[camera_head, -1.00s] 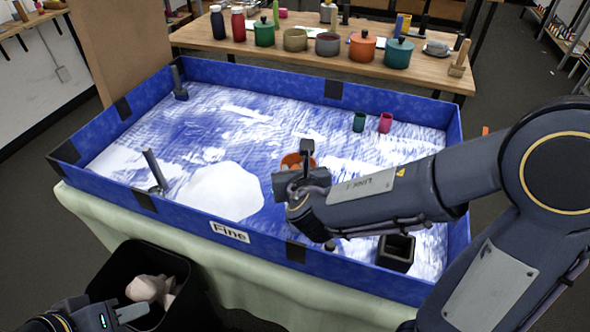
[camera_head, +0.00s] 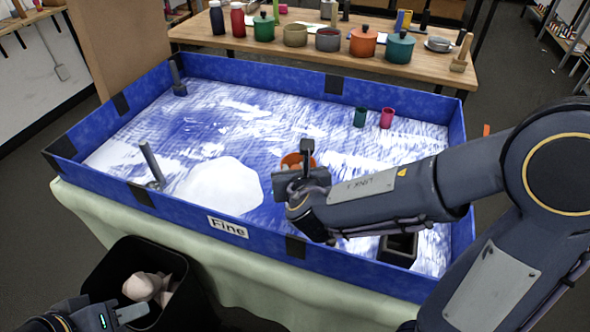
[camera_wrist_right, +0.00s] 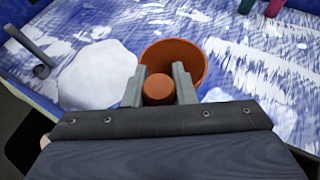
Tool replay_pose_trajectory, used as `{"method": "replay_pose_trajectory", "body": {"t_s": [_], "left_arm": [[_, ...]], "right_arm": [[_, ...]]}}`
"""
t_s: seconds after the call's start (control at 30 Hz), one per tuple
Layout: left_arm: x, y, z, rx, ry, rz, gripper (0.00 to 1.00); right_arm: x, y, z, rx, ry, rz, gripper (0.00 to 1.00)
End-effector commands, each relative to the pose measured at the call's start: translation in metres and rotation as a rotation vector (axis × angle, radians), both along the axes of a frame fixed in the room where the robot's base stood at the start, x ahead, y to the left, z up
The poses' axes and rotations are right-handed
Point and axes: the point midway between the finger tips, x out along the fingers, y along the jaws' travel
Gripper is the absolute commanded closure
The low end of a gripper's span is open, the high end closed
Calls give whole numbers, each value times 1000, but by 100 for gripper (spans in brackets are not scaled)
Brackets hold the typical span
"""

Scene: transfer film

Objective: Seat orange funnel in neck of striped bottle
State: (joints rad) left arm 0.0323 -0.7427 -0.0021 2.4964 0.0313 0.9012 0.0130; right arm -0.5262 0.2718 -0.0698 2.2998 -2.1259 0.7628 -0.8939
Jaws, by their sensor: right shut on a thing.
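The orange funnel (camera_head: 291,160) is at my right gripper (camera_head: 306,163), above the middle of the blue-walled tray. In the right wrist view, the wide mouth of the funnel (camera_wrist_right: 187,55) shows beyond the fingers. A round orange part of it sits between the fingertips of the right gripper (camera_wrist_right: 158,88), which is shut on it. My left gripper (camera_head: 125,314) is low at the left, beside the black bin; only part of it shows, and its opening is unclear. I cannot make out the striped bottle in either view; my right arm hides part of the tray.
The blue tray (camera_head: 280,254) has raised walls and a white mound (camera_head: 220,186). A dark scoop (camera_head: 152,165) stands left. The bin (camera_head: 190,296) stands in front; pots line the back table.

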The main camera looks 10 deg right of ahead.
Motion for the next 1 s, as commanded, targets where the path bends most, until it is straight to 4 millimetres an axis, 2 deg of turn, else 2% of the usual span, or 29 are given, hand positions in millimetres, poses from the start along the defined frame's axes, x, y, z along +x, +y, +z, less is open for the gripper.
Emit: {"method": "replay_pose_trajectory", "body": {"t_s": [1.0], "left_arm": [[0,0,-27,0,0,0,64]], "right_arm": [[0,0,-25,0,-1,0,100]]}}
